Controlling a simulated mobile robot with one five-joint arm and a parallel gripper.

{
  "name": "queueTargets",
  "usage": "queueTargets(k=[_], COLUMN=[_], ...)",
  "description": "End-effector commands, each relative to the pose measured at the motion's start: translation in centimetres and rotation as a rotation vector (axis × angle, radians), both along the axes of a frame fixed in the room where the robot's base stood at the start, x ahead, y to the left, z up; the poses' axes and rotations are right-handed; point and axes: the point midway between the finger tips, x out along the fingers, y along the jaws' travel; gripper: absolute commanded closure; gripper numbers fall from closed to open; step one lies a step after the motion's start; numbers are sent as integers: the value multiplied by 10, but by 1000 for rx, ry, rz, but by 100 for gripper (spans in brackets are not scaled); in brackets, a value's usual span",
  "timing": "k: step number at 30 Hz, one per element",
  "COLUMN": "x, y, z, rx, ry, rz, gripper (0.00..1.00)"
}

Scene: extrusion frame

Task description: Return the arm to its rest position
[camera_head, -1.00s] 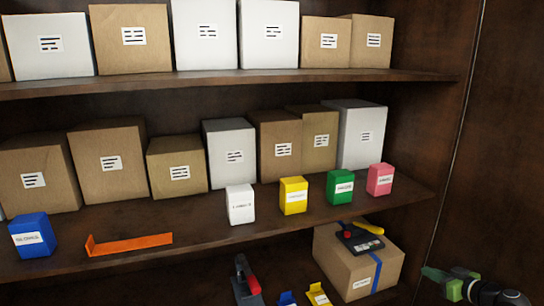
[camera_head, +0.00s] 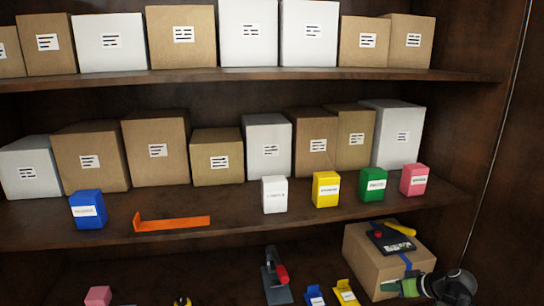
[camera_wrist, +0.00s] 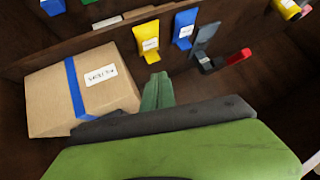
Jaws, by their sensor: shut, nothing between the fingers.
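My gripper (camera_head: 400,287) is at the lower right in the head view, in front of the large cardboard box with a blue strap (camera_head: 362,268). In the wrist view my green gripper fingers (camera_wrist: 157,92) are shut together with nothing between them. The strapped box also shows in the wrist view (camera_wrist: 105,62), to the left of my fingers. In the head view, a black item with a red knob and a yellow handle (camera_head: 390,240) lies on top of that box.
The middle shelf (camera_head: 240,205) holds boxes, an orange bracket (camera_head: 172,222) and small blue, white, yellow, green and pink boxes. Below are a dark tool with a red part (camera_head: 275,275), a blue holder (camera_head: 315,296), a yellow holder (camera_head: 345,292) and a pink item (camera_head: 98,296).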

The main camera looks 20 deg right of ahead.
Motion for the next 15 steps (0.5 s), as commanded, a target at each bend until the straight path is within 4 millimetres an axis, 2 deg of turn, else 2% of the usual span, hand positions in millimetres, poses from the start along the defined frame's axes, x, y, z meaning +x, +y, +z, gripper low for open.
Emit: queueTargets(k=[1, 2, 3, 5, 6, 12, 15], x=[16, 24, 33, 45, 50, 54, 49], y=[34, 53, 82, 125, 153, 280, 328], z=[-11, -18, -28, -42, -50, -83, -91], rx=[17, 26, 36, 38, 32, -81, -165], ry=[61, 106, 171, 274, 342, 631, 722], rz=[38, 55, 77, 103, 115, 115, 84], gripper=[100, 100, 100, 100, 100, 100, 100])
